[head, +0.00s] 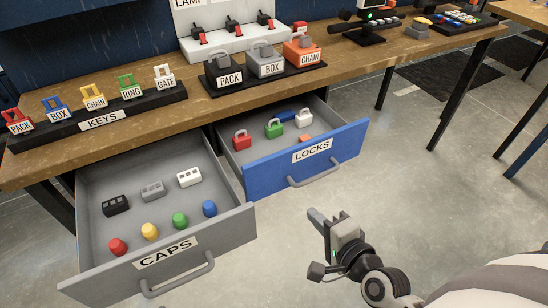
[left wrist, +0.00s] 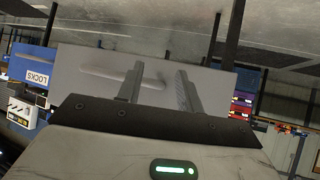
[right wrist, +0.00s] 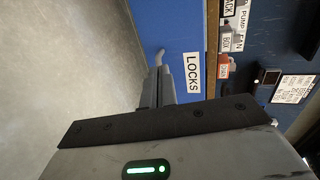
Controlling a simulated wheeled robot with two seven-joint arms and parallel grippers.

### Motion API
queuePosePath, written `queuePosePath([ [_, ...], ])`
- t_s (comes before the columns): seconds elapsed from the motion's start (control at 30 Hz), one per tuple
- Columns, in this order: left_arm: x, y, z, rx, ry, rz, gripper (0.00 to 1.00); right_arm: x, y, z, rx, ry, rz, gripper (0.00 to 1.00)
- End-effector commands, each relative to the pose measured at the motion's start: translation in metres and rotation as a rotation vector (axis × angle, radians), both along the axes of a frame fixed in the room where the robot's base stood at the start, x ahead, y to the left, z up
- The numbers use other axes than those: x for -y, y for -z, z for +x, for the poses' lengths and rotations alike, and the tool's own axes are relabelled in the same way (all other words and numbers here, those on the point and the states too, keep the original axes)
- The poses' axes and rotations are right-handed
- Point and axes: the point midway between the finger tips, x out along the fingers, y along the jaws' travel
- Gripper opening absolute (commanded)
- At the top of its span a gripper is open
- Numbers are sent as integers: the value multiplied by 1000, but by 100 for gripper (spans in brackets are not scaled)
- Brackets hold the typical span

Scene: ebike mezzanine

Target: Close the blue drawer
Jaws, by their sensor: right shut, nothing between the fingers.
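The blue drawer (head: 262,174) labelled LOCKS is pulled out under the workbench, with a grey handle (head: 315,176) on its front. It holds several small padlocks, among them a red one (head: 242,141) and a green one (head: 274,128). My right gripper (head: 322,222) is shut and empty, in front of the blue drawer and apart from it in the head view. In the right wrist view the blue front (right wrist: 180,30) lies ahead of the fingers. My left gripper (left wrist: 158,85) is open and empty, facing the grey drawer; it is outside the head view.
The grey CAPS drawer (head: 232,232) is also open, left of the blue one, holding colored caps and small blocks. The wooden workbench (head: 200,108) carries a KEYS rack (head: 95,122) and padlock stand (head: 262,82). The floor right of the blue drawer is clear.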

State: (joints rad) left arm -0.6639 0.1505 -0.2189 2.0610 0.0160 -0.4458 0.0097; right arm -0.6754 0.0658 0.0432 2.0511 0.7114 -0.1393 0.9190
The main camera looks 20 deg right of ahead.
Motion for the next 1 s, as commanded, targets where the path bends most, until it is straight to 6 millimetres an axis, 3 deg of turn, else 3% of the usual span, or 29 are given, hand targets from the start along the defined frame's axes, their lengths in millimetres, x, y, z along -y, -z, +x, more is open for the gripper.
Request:
queuePosePath([
  [0.27, 0, 1, 0, -1, 0, 0, 36, 0, 3, 11, 3, 3, 3, 0],
  [0.8, 0, -1, 0, -1, -1, 0, 36, -9, 29, 112, 3, 1, 0, 0],
  [1.0, 0, -2, 0, 0, -1, 1, 36, -10, 30, 131, 1, 0, -1, 0],
])
